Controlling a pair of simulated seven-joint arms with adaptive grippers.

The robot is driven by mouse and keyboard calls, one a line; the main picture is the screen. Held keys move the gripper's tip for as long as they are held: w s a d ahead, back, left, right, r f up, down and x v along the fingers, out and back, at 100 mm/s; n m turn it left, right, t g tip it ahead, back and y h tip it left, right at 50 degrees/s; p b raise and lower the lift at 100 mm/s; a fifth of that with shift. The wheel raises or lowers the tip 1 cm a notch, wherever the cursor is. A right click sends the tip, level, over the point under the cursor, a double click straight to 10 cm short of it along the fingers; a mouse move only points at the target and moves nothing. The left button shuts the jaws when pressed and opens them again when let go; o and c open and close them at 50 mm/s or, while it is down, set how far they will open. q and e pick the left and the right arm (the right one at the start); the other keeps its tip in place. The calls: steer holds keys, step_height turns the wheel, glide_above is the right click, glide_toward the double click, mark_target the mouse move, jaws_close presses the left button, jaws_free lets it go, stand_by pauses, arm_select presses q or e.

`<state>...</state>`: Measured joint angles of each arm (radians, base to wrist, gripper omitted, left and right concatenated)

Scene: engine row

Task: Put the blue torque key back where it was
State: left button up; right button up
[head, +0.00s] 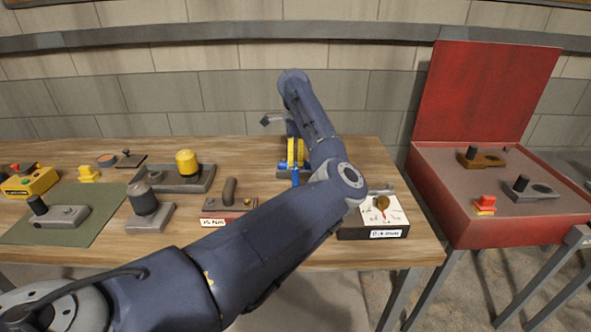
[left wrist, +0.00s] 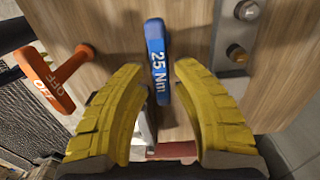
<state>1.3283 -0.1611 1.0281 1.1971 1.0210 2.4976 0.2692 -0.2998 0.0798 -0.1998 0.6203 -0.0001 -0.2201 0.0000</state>
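The blue torque key (left wrist: 157,58), marked "25 Nm", shows in the left wrist view between the yellow finger pads of my left gripper (left wrist: 160,75). A gap shows on each side of it, so the gripper looks open around the key. In the head view, part of the blue key (head: 295,178) shows just below the yellow pads of my left gripper (head: 294,153), near the table's back right. My left arm hides part of that area. I cannot tell what the key's lower end rests on. My right gripper is in neither view.
A red-orange "OFF" handle (left wrist: 50,80) stands beside the left finger, and a metal plate (left wrist: 238,35) with bolts lies right. A dial box (head: 375,228) stands at the table's front right. Several units and a green mat (head: 92,200) are left. A red case (head: 435,195) stands right.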

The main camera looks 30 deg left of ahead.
arm_select(q)
steer(key=shift+r, duration=2.95)
